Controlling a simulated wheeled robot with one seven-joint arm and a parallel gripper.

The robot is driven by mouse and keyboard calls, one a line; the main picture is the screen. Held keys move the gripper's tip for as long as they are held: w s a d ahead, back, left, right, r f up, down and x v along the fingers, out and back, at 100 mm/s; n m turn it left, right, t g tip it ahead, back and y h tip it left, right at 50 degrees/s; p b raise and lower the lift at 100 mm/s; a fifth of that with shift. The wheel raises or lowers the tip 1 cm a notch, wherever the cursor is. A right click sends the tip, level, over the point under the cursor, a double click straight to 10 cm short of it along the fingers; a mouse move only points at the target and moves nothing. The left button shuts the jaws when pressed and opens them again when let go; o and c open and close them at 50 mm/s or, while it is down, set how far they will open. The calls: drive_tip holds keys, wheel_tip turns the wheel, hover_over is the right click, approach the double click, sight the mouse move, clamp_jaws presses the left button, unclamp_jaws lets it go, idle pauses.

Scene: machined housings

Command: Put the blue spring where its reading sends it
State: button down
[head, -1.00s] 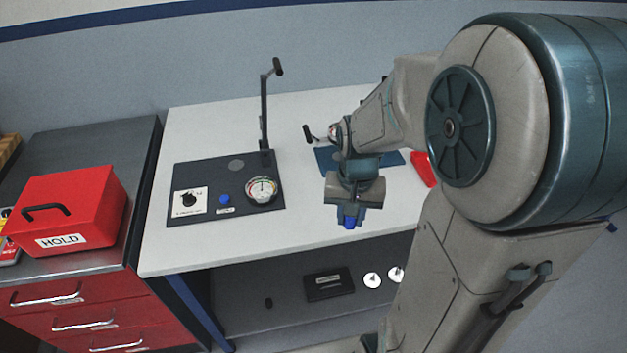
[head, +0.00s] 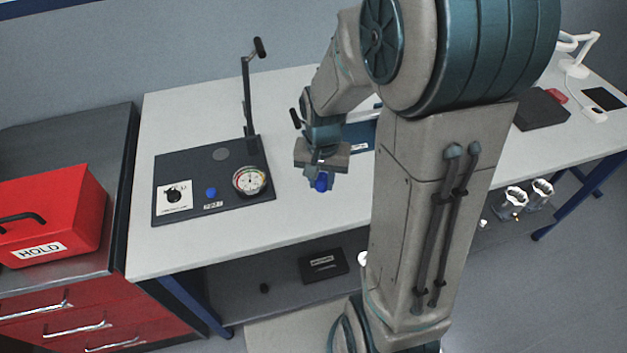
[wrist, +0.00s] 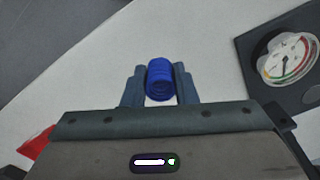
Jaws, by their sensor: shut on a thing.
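My gripper (head: 320,180) is shut on the blue spring (head: 321,184) and holds it above the white bench (head: 205,240), right of the dark test fixture (head: 187,162). In the wrist view the blue coil (wrist: 159,80) sits between the two fingertips (wrist: 160,88). The fixture has a round dial gauge (head: 249,181) with coloured bands, an upright lever (head: 248,95), a blue button (head: 211,193), a black knob (head: 173,194) and a grey round pad (head: 221,154). The gauge face also shows in the wrist view (wrist: 287,58); its exact reading is too small to tell.
A red box labelled HOLD (head: 75,215) stands on the cabinet at left. A blue mat or tray (head: 360,138) lies partly behind my arm. A black box (head: 323,264) sits on the lower shelf.

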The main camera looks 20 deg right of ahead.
sight(315, 196)
drive_tip(key=w+f, duration=0.2)
drive_tip(key=shift+w+a, duration=0.35)
drive_tip(key=shift+w, duration=0.05)
drive_tip(key=shift+f+p, duration=0.35)
drive_tip(key=shift+f, duration=1.55)
drive_tip(key=shift+f, duration=0.1)
drive_tip(key=shift+f, duration=0.15)
drive_tip(key=c, duration=1.2)
unclamp_jaws()
drive_tip(key=shift+o, duration=0.2)
